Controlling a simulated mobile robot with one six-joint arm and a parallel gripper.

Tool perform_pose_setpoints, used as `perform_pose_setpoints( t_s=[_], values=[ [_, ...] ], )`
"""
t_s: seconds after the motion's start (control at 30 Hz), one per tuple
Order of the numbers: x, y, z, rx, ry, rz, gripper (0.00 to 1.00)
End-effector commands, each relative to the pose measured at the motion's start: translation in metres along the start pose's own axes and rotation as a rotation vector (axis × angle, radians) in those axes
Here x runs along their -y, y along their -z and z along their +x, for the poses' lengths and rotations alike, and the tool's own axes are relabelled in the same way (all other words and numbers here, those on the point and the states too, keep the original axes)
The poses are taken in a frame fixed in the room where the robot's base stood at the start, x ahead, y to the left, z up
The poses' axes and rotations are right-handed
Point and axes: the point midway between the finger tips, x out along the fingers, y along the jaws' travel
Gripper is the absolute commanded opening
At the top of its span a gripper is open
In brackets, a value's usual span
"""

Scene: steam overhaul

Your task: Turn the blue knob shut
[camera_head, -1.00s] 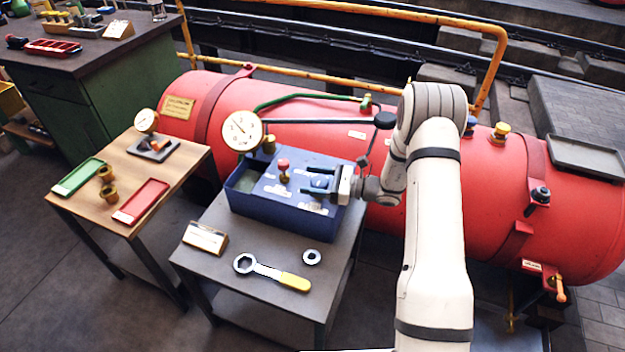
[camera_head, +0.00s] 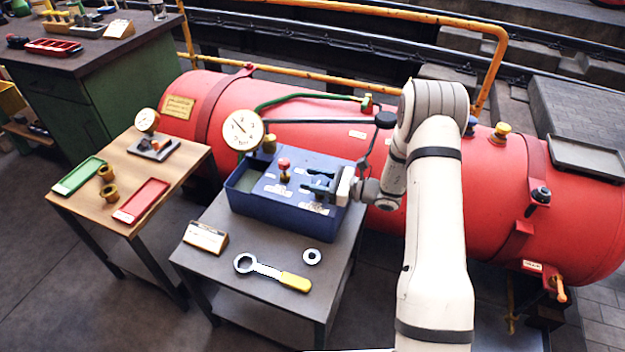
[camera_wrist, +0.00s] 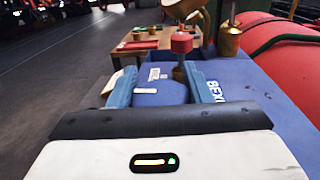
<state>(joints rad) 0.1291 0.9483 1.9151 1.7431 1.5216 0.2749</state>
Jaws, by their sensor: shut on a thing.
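The blue knob (camera_head: 319,184) is on the right part of the top of a blue box (camera_head: 285,217), mostly covered by my fingers in the head view. My gripper (camera_head: 315,180) reaches in from the right, low over the box top, and is shut on the knob. In the wrist view my two blue fingers (camera_wrist: 162,84) stand on either side of a blue patch. I cannot clearly tell the knob from the box top there. A red knob (camera_head: 283,164) on a brass stem stands to the left on the same box and also shows in the wrist view (camera_wrist: 181,43).
A large dial gauge (camera_head: 243,130) stands behind the box. A wrench (camera_head: 272,272), a ring (camera_head: 312,257) and a sign (camera_head: 205,237) are on the grey table in front. The red boiler (camera_head: 450,190) lies close behind. A wooden table (camera_head: 130,165) stands left.

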Motion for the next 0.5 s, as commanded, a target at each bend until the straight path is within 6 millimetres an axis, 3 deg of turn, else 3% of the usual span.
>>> perform_pose_setpoints(
  t_s=[0.5],
  values=[
    [0.0075, 0.0015, -0.0027, 0.001, 0.437, -0.003, 0.22]
  ],
)
